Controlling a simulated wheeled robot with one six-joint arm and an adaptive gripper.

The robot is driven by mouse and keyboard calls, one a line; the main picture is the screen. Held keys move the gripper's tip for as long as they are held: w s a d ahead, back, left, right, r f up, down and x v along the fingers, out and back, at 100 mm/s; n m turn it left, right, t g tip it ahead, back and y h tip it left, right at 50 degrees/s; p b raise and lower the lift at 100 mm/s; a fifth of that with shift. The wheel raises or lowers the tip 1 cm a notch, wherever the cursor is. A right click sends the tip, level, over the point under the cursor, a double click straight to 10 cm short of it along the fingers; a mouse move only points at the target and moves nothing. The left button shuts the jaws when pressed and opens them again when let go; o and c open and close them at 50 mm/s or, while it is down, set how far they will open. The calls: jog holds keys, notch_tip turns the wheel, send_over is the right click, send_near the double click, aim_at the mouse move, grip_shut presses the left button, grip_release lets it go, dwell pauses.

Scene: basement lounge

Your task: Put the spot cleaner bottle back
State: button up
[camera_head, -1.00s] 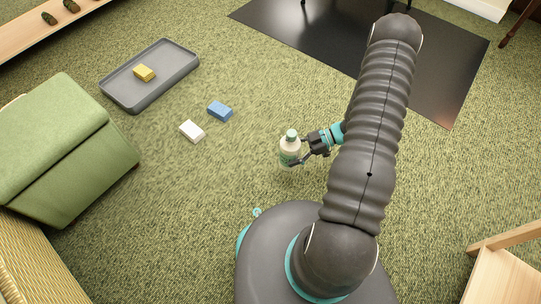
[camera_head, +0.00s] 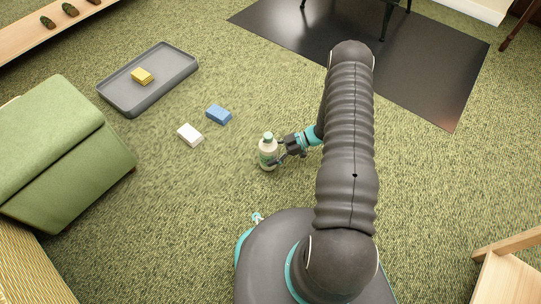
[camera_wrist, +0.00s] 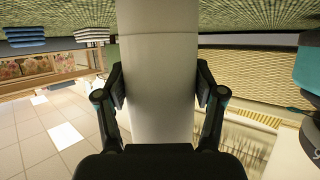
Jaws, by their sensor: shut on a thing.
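The spot cleaner bottle (camera_head: 267,153) is pale with a green cap and a green label, and stands upright left of my arm in the head view. My gripper (camera_head: 277,157) is shut on its body from the right side. In the wrist view the bottle's plain pale body (camera_wrist: 157,75) fills the middle between the two dark fingers of my gripper (camera_wrist: 160,92). Whether its base touches the carpet or hangs just above it, I cannot tell. A shallow grey tray (camera_head: 122,100) lies at the upper left, with a yellow sponge (camera_head: 142,76) in it.
A blue sponge (camera_head: 219,114) and a white block (camera_head: 190,134) lie on the carpet between bottle and tray. A green upholstered seat (camera_head: 45,150) is at the left. A black mat (camera_head: 430,75) lies at the back. A wooden piece (camera_head: 505,275) is at the lower right.

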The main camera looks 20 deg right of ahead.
jog(key=shift+f, duration=0.25)
jog(key=shift+f, duration=0.15)
jog(key=o, duration=1.6)
jog(key=shift+c, duration=0.2)
